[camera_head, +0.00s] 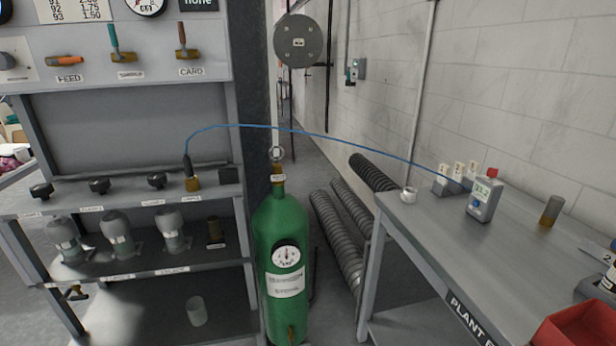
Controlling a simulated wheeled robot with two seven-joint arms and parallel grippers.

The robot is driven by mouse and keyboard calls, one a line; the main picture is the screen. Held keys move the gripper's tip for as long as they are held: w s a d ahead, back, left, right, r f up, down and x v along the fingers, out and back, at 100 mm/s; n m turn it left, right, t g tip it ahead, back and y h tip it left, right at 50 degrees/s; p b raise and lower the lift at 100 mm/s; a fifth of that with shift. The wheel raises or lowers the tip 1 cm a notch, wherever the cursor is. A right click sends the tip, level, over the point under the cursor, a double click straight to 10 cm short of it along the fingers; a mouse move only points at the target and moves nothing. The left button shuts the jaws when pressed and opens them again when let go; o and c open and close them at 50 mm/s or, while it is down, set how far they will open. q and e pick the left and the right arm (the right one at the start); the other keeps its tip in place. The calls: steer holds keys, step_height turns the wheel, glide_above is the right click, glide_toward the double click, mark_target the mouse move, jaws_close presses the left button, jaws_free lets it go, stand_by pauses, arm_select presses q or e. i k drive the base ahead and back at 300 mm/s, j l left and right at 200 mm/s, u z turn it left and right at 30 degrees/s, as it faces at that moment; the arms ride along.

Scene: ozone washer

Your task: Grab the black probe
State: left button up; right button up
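The black probe (187,165) stands upright on the left rack's shelf, with its lower end at a small brass fitting (193,184). A blue cable (300,131) leaves its top and arches right across the gap. The cable ends near a grey handheld meter (484,199) with a lit display on the right table. Neither of my grippers shows in the head view.
A green gas cylinder (281,238) with a gauge stands between the rack (120,200) and the right table (440,240). Black knobs line the shelf left of the probe. A red bin (575,328) sits at the table's near right.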

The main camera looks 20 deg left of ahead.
mark_target(187, 168)
steer(key=u, duration=1.55)
steer(key=j+z, duration=0.45)
steer(key=j, duration=0.3)
steer(key=j+z, duration=0.4)
steer(key=j, duration=0.35)
